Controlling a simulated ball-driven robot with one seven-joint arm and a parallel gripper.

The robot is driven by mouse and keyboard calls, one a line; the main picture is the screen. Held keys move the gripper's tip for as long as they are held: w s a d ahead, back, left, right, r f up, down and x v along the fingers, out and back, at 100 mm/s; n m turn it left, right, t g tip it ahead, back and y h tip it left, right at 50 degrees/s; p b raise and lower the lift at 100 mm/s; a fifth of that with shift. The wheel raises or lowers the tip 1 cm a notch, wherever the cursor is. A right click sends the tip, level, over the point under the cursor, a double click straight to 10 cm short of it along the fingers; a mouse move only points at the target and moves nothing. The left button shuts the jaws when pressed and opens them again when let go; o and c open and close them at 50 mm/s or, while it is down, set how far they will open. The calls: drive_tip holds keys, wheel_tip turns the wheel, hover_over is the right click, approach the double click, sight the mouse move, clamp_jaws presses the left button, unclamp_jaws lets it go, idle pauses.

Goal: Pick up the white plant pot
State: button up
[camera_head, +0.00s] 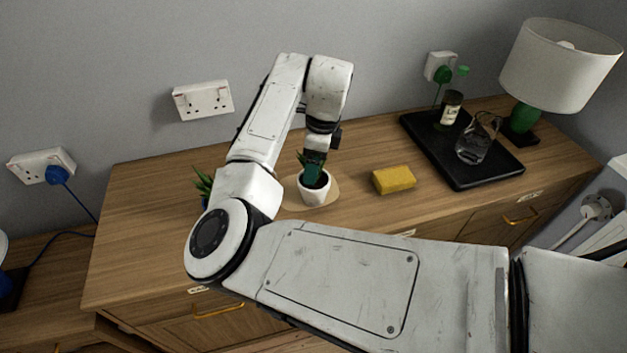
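The white plant pot (313,195) stands upright on a pale round board (331,190) on the wooden cabinet top. It has dark soil and a green plant, partly hidden by my gripper. My gripper (314,167) points down right over the pot, its teal finger part at the pot's opening beside the leaves. The finger gap is not clear at this size, and I cannot tell whether the fingers touch the pot.
A second green plant (204,182) stands left, partly hidden by my arm. A yellow sponge (394,180) lies right of the pot. Farther right, a black tray (487,178) holds a labelled jar (451,108) and glass jug (478,140). A lamp (558,65) stands at the back right.

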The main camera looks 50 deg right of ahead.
drive_tip(key=shift+w+f, duration=0.1)
drive_tip(key=shift+f, duration=0.55)
drive_tip(key=shift+c, duration=0.5)
clamp_jaws()
drive_tip(key=shift+r, duration=0.1)
